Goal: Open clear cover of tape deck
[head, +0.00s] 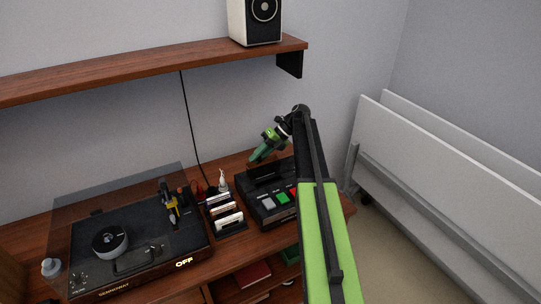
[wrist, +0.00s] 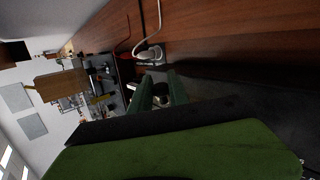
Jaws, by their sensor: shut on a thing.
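The tape deck (head: 265,207) is a dark box with green, grey and red buttons on the wooden desk. Its cover (head: 270,172) shows as a dark, see-through panel standing tilted up at the back of the deck. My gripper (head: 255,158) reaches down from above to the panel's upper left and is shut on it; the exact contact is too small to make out. In the wrist view my green gripper fingers (wrist: 157,80) point toward the desk, and the cover's edge between them is hard to see.
A turntable (head: 125,245) with a clear lid stands at left. A rack of cassettes (head: 225,215) sits close beside the deck. A shelf (head: 150,72) with a speaker (head: 258,20) hangs above. White panels (head: 450,170) lean at right.

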